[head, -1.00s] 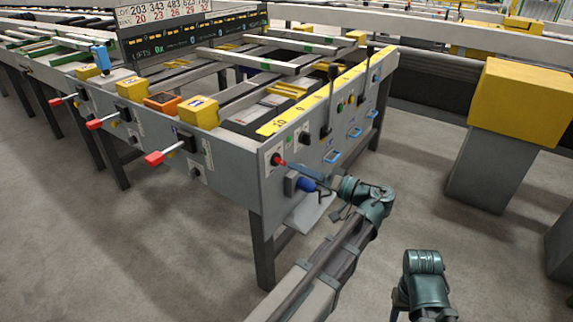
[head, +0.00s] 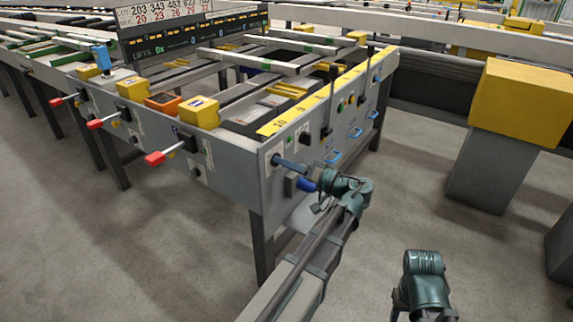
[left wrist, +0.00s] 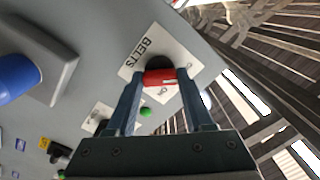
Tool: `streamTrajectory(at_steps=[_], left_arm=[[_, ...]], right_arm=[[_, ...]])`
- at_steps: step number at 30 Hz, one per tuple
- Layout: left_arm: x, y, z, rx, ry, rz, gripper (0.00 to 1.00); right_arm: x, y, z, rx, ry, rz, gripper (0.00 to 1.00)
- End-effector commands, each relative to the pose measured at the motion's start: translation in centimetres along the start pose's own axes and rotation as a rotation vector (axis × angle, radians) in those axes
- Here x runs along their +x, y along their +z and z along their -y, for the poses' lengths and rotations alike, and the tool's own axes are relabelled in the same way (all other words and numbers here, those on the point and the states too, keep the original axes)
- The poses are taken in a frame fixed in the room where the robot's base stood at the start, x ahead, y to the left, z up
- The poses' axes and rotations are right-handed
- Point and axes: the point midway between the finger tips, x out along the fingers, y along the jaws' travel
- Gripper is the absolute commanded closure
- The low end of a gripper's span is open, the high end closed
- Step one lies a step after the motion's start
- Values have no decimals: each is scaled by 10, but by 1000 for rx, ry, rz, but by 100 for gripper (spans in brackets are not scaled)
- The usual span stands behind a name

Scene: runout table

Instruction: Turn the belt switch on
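The belt switch has a red handle (left wrist: 160,77) on a dark round base, over a white label (left wrist: 133,68) reading BELTS, on the table's grey end panel. My left gripper (left wrist: 161,74) has one fingertip on each side of the red handle, which fills the gap between them, so it looks shut on it. The handle lies roughly across the wrist picture, near the ON mark. In the head view my left gripper (head: 280,161) reaches the upper front corner of the end panel, and its fingers hide the handle.
A blue knob (head: 306,184) on a grey box sits just below the switch; it also shows in the left wrist view (left wrist: 16,78). A green button (left wrist: 145,112) is near the fingers. Upright black levers (head: 328,105) stand farther along the panel.

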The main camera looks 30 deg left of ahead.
Motion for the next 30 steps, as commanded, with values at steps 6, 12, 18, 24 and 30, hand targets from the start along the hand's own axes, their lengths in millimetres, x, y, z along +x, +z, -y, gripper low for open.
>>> streamTrajectory(at_steps=[6, 12, 18, 24, 30], left_arm=[[0, 0, 0, 0, 1, 0, 95], [0, 0, 0, 8, 1, 0, 100], [0, 0, 0, 73, 1, 0, 100], [0, 0, 0, 220, 1, 0, 100], [0, 0, 0, 409, 2, 0, 100]], right_arm=[[0, 0, 0, 0, 0, 0, 50], [0, 0, 0, 0, 0, 0, 50], [0, 0, 0, 0, 0, 0, 50], [0, 0, 0, 0, 0, 0, 50], [0, 0, 0, 0, 0, 0, 50]])
